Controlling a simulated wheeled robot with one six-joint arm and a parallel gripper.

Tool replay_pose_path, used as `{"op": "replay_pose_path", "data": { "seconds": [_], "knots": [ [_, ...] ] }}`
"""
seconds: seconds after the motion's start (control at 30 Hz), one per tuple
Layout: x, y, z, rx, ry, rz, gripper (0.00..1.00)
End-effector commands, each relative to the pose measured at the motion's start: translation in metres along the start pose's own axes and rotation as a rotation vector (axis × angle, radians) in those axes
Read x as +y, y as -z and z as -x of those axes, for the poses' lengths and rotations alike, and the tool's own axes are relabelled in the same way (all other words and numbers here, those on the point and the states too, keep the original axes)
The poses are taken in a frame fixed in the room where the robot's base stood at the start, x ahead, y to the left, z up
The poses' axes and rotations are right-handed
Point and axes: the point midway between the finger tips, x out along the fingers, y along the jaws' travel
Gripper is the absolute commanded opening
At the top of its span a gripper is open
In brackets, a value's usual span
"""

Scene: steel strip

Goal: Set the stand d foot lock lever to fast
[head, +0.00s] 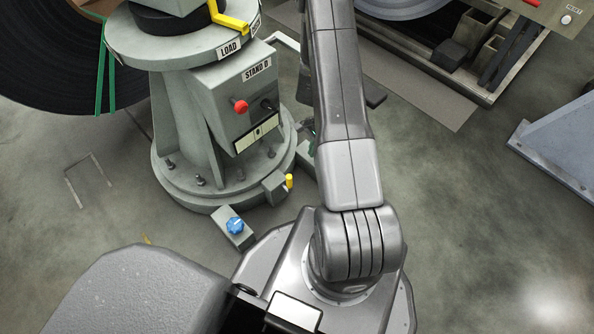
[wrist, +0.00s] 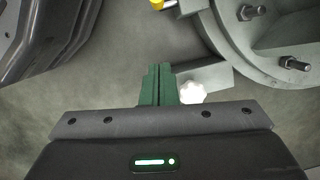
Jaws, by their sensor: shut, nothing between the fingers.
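Stand D (head: 205,120) is a grey pedestal on a round bolted base, also in the wrist view (wrist: 232,30). At its foot is a small block with an upright yellow peg (head: 289,181), which may be the lock lever. A yellow tip (wrist: 157,4) shows at the top edge of the wrist view. My gripper (wrist: 158,68) has green fingers shut together, empty, beside a white knob (wrist: 191,92) on a foot plate (wrist: 205,76). I cannot tell whether they touch. In the head view my arm hides most of the gripper. No lever setting is readable.
A blue knob (head: 235,225) sits on another foot plate in front of the base. The stand carries a red button (head: 240,105), a black switch (head: 266,104) and a yellow bracket (head: 232,22). Open floor (head: 450,220) lies to the right, with a grey frame (head: 562,145) beyond.

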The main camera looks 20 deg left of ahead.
Motion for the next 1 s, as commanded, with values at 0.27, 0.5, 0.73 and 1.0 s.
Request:
{"op": "replay_pose_path", "data": {
  "seconds": [0.27,0.5,0.73,1.0],
  "knots": [
    [0.0,0.0,-0.024,-0.001,-0.002,0.0,0.0],
    [0.001,0.001,-0.077,-0.001,-0.003,0.001,0.0],
    [-0.001,-0.014,-0.107,0.0,0.0,0.004,0.0],
    [0.0,-0.037,-0.11,0.0,0.0,0.001,0.0]
  ]
}}
